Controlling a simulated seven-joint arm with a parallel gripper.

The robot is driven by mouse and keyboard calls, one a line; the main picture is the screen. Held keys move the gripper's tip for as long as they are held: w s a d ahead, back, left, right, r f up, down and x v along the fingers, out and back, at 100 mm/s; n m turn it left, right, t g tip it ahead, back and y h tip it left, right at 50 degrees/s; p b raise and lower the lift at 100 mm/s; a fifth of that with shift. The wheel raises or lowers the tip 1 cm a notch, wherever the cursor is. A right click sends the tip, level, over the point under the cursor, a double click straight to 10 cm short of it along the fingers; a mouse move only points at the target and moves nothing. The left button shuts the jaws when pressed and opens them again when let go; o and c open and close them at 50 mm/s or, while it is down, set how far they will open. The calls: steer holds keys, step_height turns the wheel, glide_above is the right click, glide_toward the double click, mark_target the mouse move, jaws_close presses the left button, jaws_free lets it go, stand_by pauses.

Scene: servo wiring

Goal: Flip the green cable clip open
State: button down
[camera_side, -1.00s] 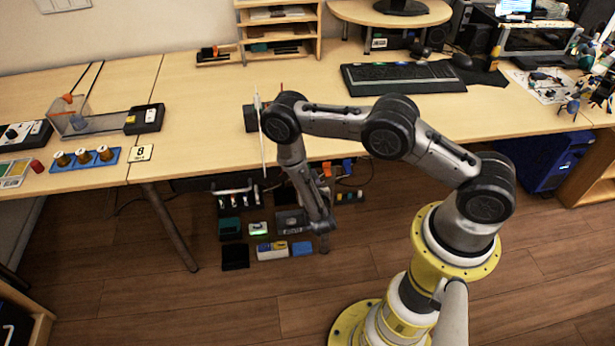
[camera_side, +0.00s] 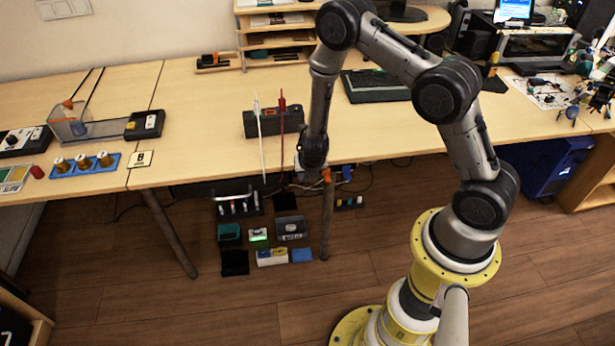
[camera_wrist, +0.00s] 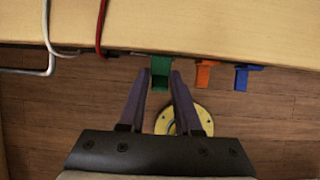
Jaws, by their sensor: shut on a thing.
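The green cable clip (camera_wrist: 160,70) is at the table's front edge in the wrist view. It sits between the two dark fingertips of my gripper (camera_wrist: 162,76), which are shut on it. The clip's lower part hangs below the edge; I cannot tell whether its flap is open or closed. In the side view my gripper (camera_side: 306,174) is at the table's front edge, and the green clip is hidden there by my arm.
An orange clip (camera_wrist: 204,72) and a blue clip (camera_wrist: 242,77) are on the same edge, right of the green one. A red cable (camera_wrist: 101,28) and a white cable (camera_wrist: 47,40) run over the edge to the left. A table leg (camera_side: 327,220) stands below.

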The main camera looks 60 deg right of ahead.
steer(key=shift+w+r+g+y, duration=0.1)
steer(key=shift+r+g+y, duration=0.05)
steer(key=shift+g+y, duration=0.35)
stand_by(0.4)
steer(key=c, duration=0.7)
jaws_free()
steer(key=v, duration=1.3)
steer(key=shift+a+r, duration=0.1)
steer(key=shift+r, duration=0.3)
steer(key=shift+s, duration=0.2)
